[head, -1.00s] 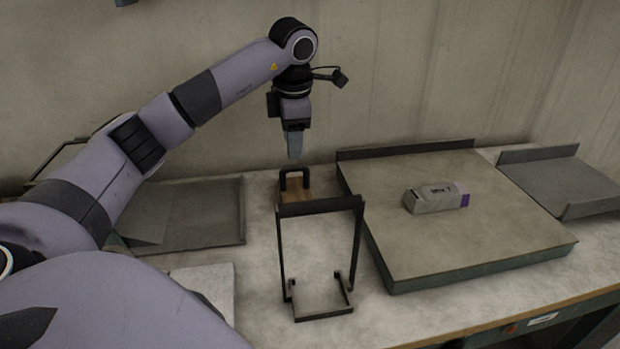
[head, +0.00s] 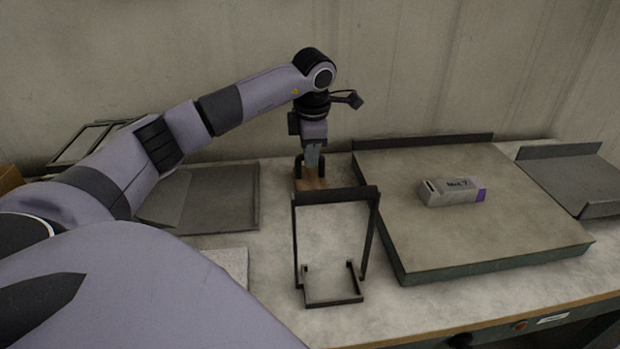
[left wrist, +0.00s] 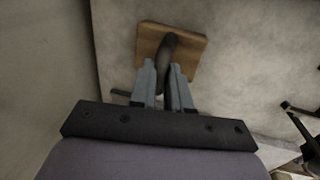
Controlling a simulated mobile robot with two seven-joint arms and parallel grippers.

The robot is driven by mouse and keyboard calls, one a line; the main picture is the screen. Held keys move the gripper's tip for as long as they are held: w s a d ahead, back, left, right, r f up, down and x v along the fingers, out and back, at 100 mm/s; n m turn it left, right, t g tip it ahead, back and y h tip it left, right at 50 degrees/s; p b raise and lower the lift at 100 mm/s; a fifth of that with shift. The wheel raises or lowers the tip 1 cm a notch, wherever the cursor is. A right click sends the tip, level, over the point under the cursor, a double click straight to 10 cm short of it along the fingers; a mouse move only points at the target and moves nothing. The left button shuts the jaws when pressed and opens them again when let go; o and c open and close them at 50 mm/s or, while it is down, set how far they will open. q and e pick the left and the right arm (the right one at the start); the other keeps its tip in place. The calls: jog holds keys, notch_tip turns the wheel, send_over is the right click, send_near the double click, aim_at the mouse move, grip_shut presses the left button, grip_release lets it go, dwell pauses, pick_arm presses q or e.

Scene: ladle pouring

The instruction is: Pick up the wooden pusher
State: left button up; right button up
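The wooden pusher is a light wooden block (head: 312,184) with a black arched handle on top, standing on the bench behind a black wire stand. In the left wrist view, the block (left wrist: 188,52) lies just beyond the fingertips and the handle (left wrist: 168,55) runs between the two fingers. My left gripper (head: 313,165) points down at the handle. In the left wrist view, its grey-blue fingers (left wrist: 163,75) are apart, one on each side of the handle, with a gap visible on the left side. The fingers partly hide the handle. My right gripper is not in view.
The black wire stand (head: 337,195) is close in front of the pusher. A raised slab (head: 490,235) to the right carries a grey box with a purple end (head: 452,191). A grey tray (head: 225,200) lies to the left, and the wall is close behind.

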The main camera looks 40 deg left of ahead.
pick_arm(q)
grip_shut()
jog(key=shift+r, duration=0.15)
